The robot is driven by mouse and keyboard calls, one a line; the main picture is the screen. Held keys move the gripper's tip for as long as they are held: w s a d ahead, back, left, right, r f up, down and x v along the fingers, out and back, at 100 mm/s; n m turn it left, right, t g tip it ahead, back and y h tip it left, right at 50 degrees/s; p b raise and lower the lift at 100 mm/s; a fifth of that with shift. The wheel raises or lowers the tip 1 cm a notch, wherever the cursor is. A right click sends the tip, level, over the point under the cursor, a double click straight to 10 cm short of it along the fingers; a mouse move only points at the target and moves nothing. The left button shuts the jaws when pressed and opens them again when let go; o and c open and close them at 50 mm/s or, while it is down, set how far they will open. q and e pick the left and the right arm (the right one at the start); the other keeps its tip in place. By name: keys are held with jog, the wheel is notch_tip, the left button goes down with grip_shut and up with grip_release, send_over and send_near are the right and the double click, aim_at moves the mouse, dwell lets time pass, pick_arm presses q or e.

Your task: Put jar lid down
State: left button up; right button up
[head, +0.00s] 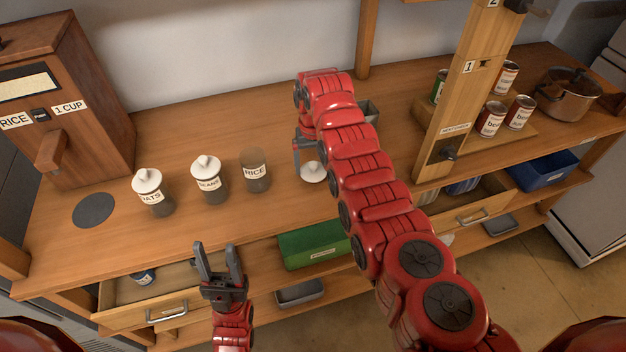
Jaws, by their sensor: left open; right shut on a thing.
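The white jar lid (313,172) is at my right gripper (307,167), low over the wooden counter. The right gripper is shut on it; whether the lid touches the counter I cannot tell. Left of it stands the rice jar (255,171), open at the top. The beans jar (209,179) and oats jar (153,192) stand further left with white lids on. My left gripper (217,250) is open and empty in front of the counter's edge, above the drawer area.
A wooden rice dispenser (65,100) stands at the left, near a dark round disc (93,210). Right are a wooden post (463,95), several cans (492,118) and a pot (567,92). A green bin (312,245) sits below. Counter behind the jars is clear.

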aim_at(313, 170)
jog(key=shift+b, duration=0.65)
jog(key=shift+r+p, duration=0.1)
jog(key=shift+p, duration=0.2)
jog(key=shift+f, duration=1.7)
jog(key=shift+f, duration=0.1)
jog(key=o, duration=1)
